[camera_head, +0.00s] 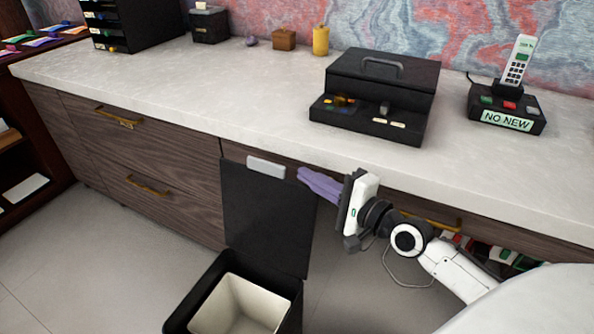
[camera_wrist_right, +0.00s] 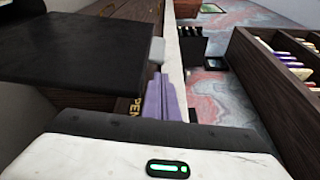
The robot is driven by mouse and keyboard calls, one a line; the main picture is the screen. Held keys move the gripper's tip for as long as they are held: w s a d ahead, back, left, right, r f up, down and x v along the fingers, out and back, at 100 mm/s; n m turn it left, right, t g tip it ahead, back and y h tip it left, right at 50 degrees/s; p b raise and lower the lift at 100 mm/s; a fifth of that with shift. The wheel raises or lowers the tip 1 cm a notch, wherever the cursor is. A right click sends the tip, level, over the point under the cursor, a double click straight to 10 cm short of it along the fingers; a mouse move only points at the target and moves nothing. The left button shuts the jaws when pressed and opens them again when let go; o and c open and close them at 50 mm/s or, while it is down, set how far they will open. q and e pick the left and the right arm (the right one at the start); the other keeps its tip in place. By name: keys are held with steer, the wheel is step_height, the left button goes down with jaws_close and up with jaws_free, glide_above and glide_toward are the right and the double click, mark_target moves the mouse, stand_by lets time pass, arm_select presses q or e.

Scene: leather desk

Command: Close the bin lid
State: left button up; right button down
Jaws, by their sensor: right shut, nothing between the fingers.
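The bin (camera_head: 181,312) is a black box with a cream liner (camera_head: 240,298), low in front of the drawers. Its black lid (camera_head: 265,215) is open and stands roughly upright, with a white tab (camera_head: 266,167) at its top edge. In the right wrist view the lid (camera_wrist_right: 85,50) is a dark panel at upper left, with the white tab (camera_wrist_right: 157,52) at its edge. My right gripper (camera_head: 302,174) has purple fingers, shut and empty, just right of the lid's top edge. They also show in the wrist view (camera_wrist_right: 160,85). I cannot tell whether they touch the lid. My left gripper is out of view.
The pale countertop (camera_head: 200,85) overhangs the wooden drawers (camera_head: 150,150), close above my right gripper. A black cash box (camera_head: 380,90) and a cordless phone (camera_head: 510,85) stand on it. An open drawer with several items (camera_head: 500,255) is at right. The floor (camera_head: 70,260) at left is clear.

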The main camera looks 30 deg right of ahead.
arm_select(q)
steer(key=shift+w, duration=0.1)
arm_select(e)
steer(key=x, duration=0.4)
steer(key=shift+w, duration=0.1)
steer(key=shift+a, duration=0.1)
